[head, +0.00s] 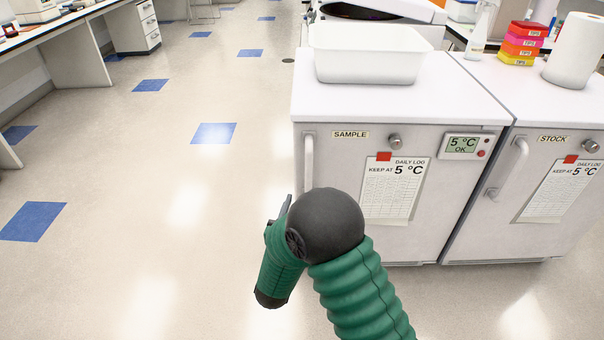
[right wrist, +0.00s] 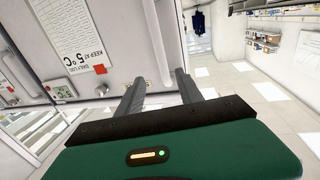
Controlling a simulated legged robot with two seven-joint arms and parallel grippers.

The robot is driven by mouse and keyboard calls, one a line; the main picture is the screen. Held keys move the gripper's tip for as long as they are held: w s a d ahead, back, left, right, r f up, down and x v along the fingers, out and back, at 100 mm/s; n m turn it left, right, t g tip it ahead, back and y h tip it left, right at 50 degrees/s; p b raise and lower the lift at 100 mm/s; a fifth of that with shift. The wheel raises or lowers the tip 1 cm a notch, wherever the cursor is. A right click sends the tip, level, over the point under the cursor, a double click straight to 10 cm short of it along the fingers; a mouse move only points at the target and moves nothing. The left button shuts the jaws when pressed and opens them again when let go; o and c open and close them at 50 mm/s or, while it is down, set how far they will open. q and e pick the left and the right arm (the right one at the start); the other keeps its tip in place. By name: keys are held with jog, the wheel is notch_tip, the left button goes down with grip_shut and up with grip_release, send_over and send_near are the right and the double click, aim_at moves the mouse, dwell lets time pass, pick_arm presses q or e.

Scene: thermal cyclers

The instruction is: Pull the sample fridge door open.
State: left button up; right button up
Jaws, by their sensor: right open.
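The sample fridge (head: 340,163) is a white cabinet with a SAMPLE label, and its door looks shut. Its pale vertical handle (head: 308,160) is at the door's left edge. My right gripper (head: 287,205) is low beside the handle in the head view, partly hidden behind my green arm. In the right wrist view my right gripper (right wrist: 160,80) has its two fingers apart, with the pale handle bar (right wrist: 156,48) appearing between or just beyond the tips. I cannot tell whether they touch. My left gripper is out of view.
The stock fridge (head: 549,180) stands close on the right. A white tub (head: 367,55) sits on the sample fridge; tip boxes (head: 522,45) and a paper roll (head: 575,50) are on the stock fridge. The floor (head: 130,190) to the left is clear.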

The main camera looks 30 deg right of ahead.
aim_at(308, 172)
jog(key=b+x, duration=0.4)
jog(key=x, duration=1)
jog(key=shift+w+d+f+b, duration=0.2)
jog(key=shift+w+b, duration=0.1)
jog(key=shift+w, duration=0.1)
jog(key=shift+w+d+r, duration=0.1)
jog(key=shift+w+r, duration=0.05)
jog(key=shift+c, duration=0.4)
grip_shut()
